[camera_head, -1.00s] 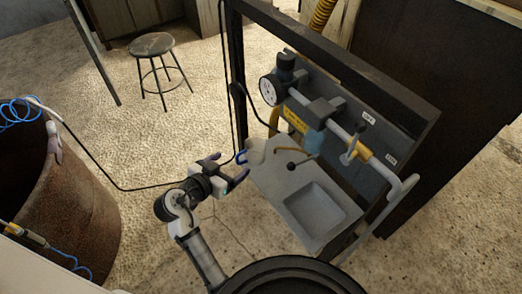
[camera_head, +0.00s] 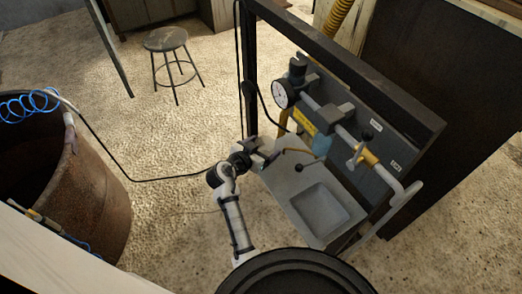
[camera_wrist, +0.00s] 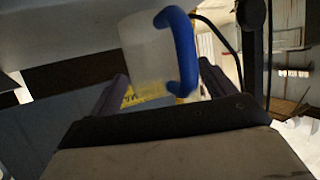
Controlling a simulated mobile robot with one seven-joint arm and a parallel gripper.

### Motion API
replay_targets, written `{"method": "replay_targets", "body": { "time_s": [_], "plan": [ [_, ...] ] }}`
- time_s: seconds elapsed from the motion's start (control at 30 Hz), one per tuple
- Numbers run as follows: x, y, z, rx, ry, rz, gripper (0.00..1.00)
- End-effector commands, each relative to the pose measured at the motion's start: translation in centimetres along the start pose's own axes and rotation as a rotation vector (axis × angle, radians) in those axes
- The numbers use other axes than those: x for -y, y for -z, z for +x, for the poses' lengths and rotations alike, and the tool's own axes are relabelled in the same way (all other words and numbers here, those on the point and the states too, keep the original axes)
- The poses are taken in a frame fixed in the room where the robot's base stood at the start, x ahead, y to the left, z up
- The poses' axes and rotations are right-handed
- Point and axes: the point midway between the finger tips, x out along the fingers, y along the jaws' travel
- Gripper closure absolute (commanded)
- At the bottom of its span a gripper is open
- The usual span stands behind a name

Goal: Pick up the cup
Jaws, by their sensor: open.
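The cup (camera_wrist: 146,56) is pale and translucent with a blue handle (camera_wrist: 183,50) on its right side in the wrist view. My gripper (camera_wrist: 163,86) is open, with one dark finger at the left of the cup and one at the right. The cup appears between the fingers or just past their tips; I cannot tell which, and I see no clear contact. In the head view my gripper (camera_head: 268,152) is at the left end of the grey sink counter (camera_head: 285,180) and hides most of the cup.
A rusty barrel (camera_head: 95,200) stands at the left. A stool (camera_head: 166,40) stands at the back, with open floor around it.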

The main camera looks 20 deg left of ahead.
Motion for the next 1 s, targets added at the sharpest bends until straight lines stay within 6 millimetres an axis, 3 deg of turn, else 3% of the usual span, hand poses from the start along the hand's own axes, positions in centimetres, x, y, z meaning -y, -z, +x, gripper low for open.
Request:
{"method": "replay_targets", "body": {
  "time_s": [0.23, 0.6, 0.87, 1.0],
  "plan": [
    [0.0, -0.1, 0.2, 0.001, 0.0, 0.001, 0.19],
    [0.0, -0.1, 0.1, 0.001, 0.001, 0.0, 0.66],
    [0.0, 0.2, 0.0, -0.001, 0.001, 0.001, 0.66],
    [0.1, 1.9, -0.6, -0.004, 0.003, 0.004, 0.66]
  ]
}}
